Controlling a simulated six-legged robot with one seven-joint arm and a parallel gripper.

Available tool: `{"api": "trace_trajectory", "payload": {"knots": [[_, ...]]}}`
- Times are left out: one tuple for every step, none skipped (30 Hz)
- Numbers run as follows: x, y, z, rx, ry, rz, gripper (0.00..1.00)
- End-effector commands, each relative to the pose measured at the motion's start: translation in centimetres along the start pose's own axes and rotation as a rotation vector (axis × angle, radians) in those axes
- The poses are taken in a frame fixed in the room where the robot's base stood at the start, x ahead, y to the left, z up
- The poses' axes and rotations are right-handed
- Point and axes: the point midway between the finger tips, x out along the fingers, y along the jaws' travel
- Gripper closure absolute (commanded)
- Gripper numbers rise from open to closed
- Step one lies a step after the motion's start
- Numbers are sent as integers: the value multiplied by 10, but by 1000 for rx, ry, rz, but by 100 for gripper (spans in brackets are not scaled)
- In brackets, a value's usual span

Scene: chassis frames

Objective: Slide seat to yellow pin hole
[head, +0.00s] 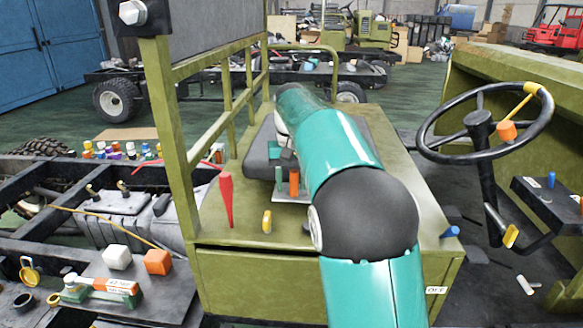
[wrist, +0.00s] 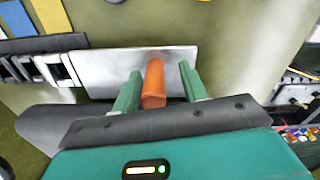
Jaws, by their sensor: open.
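The dark grey seat (head: 258,152) rests on the olive green box, partly hidden behind my arm. An orange upright handle (head: 294,182) stands on a pale metal plate (head: 292,197) at the seat's near side. In the wrist view, my gripper (wrist: 160,86) is open, with one green finger on each side of the orange handle (wrist: 153,82). Small gaps show between handle and fingers. The metal plate (wrist: 105,68) lies beyond them, beside a dark slotted strip (wrist: 30,68). Yellow (wrist: 52,15) and blue (wrist: 15,18) strips lie at upper left. I cannot make out a pin hole.
A red cone-shaped piece (head: 226,200) and a small yellow piece (head: 267,221) stand on the box top (head: 335,228). An olive rail frame (head: 222,105) rises at the left. A black steering wheel (head: 483,150) stands at the right.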

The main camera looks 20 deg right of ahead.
Motion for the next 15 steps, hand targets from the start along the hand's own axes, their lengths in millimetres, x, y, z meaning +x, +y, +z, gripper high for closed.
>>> {"api": "trace_trajectory", "payload": {"knots": [[-5,1,0,1,2,0,57],[-8,1,0,1,3,0,57],[-14,1,-1,2,4,0,57],[-19,1,-1,2,4,0,57],[-24,1,-1,2,5,0,57],[-32,1,-1,2,5,0,57],[-39,1,-1,2,6,0,57],[-45,2,-1,2,5,0,57],[-54,2,-1,2,5,0,57],[-61,2,-1,2,6,0,57],[-67,1,-1,2,5,0,57],[-76,1,-1,2,6,0,57],[-82,1,0,1,7,-1,57],[-88,1,-1,1,6,-1,57],[-94,1,-1,1,6,-1,57]]}}
